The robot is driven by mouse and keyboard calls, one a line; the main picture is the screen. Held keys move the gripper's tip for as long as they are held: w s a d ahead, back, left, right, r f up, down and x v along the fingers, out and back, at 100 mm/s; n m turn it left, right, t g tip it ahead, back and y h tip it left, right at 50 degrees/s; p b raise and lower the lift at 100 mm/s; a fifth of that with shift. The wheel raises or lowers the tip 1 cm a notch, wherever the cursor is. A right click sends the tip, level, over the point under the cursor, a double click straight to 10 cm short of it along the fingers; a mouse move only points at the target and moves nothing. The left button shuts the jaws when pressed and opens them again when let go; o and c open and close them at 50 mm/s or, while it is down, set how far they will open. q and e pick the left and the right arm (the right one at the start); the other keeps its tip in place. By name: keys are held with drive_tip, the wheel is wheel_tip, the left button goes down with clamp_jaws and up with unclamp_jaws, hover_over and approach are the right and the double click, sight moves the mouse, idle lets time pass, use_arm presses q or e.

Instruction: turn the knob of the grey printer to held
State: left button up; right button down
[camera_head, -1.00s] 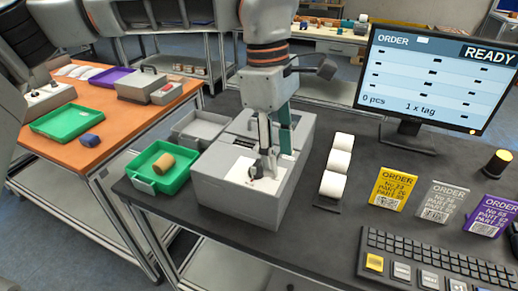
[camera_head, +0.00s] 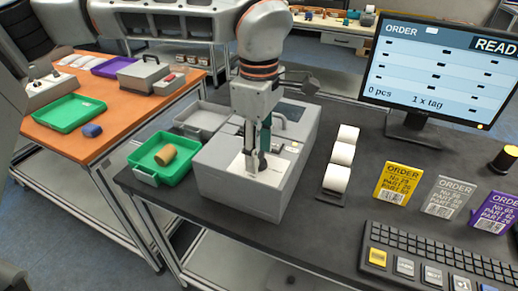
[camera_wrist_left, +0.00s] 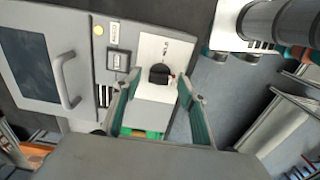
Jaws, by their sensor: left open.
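The grey printer (camera_head: 235,190) stands on the dark table in the head view, and its top fills much of the left wrist view (camera_wrist_left: 85,40). Its black knob (camera_wrist_left: 160,74) sits on a white plate (camera_wrist_left: 150,48) with small lettering, which I cannot read surely. My left gripper (camera_head: 258,165) points down over this plate and mostly hides the knob in the head view. In the left wrist view the open left gripper (camera_wrist_left: 159,78) has its fingers apart, one on each side of the knob; contact is not visible. My right gripper is not in view.
A green tray (camera_head: 185,170) with a tan cylinder (camera_head: 166,155) stands left of the printer. White rolls (camera_head: 341,154) stand to its right, with order cards (camera_head: 394,184), a keyboard (camera_head: 440,240) and a monitor (camera_head: 440,70) farther right.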

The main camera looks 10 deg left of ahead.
use_arm(q)
drive_tip(key=c, duration=1.1)
drive_tip(key=shift+n, duration=0.3)
drive_tip(key=n, duration=0.3)
drive_tip(key=shift+n, duration=0.3)
drive_tip(key=n, duration=0.4)
drive_tip(key=shift+n, duration=0.3)
drive_tip(key=n, duration=0.4)
drive_tip(key=shift+b, duration=0.4)
drive_tip(key=shift+n, duration=2.5)
